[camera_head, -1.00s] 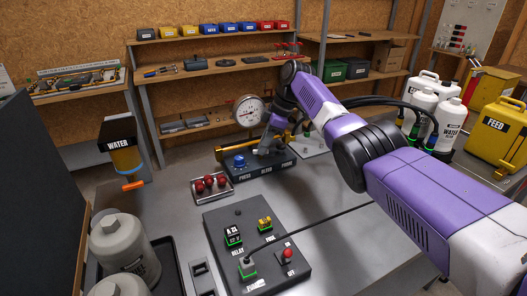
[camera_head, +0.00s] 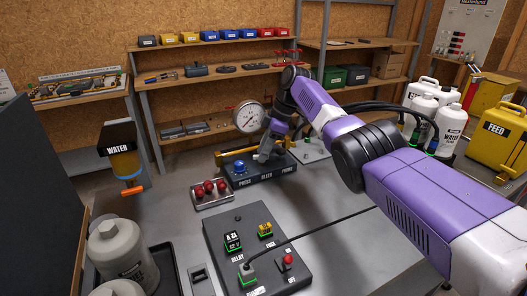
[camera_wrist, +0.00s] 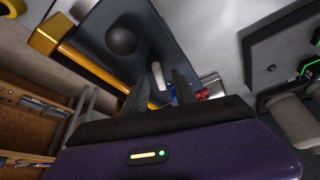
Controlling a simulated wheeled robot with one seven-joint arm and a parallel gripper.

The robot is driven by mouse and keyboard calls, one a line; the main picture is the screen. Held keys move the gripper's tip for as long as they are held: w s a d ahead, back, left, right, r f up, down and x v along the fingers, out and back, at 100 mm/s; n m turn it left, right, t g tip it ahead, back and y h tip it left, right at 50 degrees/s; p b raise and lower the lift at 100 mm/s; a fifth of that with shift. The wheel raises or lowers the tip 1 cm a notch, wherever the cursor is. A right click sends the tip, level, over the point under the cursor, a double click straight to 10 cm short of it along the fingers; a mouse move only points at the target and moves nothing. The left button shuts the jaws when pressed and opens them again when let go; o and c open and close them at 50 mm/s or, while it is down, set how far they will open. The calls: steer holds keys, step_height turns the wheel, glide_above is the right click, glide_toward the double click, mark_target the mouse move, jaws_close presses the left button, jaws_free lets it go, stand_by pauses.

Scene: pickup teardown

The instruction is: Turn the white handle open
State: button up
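The white handle (camera_wrist: 158,76) shows in the wrist view as a small pale lever, between and just beyond my fingertips. My gripper (camera_wrist: 159,82) is open, with one dark finger on each side of the handle; I cannot tell whether either touches it. In the head view my gripper (camera_head: 264,154) is low over the dark block (camera_head: 258,175) labelled PRESS, BLEED and PRIME, and the handle is hidden there. A blue knob (camera_head: 240,166) is at the block's left end. A yellow bar (camera_head: 237,151) runs behind it.
A round gauge (camera_head: 249,117) stands behind the block. A red-knobbed plate (camera_head: 211,193) lies in front to the left. A control panel (camera_head: 222,221) with a cable is nearer. Hoses and white bottles (camera_head: 450,128) stand to the right.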

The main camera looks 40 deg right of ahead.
steer(key=v, duration=0.7)
steer(key=shift+r, duration=0.35)
steer(key=shift+o, duration=0.2)
steer(key=shift+d, duration=0.15)
